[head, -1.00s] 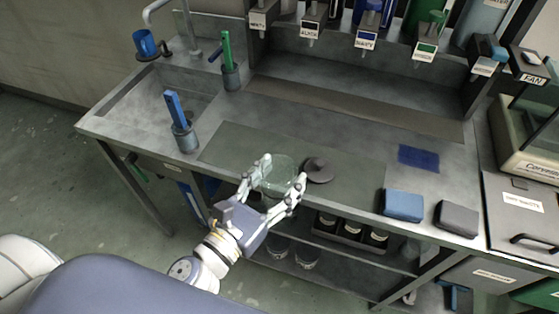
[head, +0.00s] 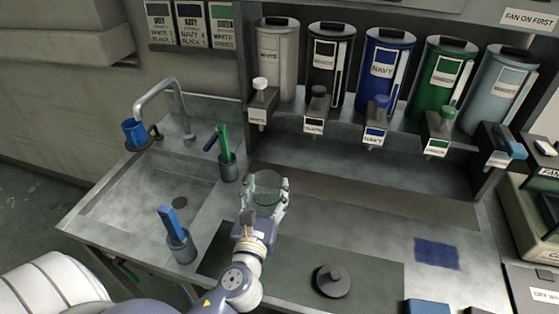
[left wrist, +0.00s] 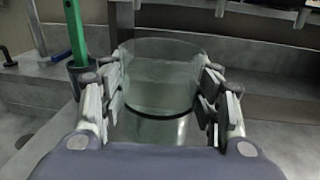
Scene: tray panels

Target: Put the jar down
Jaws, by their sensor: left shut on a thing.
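The clear glass jar (head: 268,184) is between the fingers of my left gripper (head: 264,196), which is shut on its sides. It looks upright over the counter (head: 330,212), past the far edge of the dark mat (head: 290,262). I cannot tell whether its base touches anything. In the left wrist view the jar (left wrist: 160,72) fills the space between both fingers (left wrist: 162,98), with a dark ring low on it. A dark round lid with a knob (head: 333,281) lies on the mat. My right gripper is not in view.
Dispensers with taps stand along the back, including white (head: 278,60) and navy (head: 385,70). A cup with a green-handled tool (head: 227,166) and one with a blue-handled tool (head: 181,245) stand left, near the sink (head: 140,205). A blue cloth (head: 437,253) lies right.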

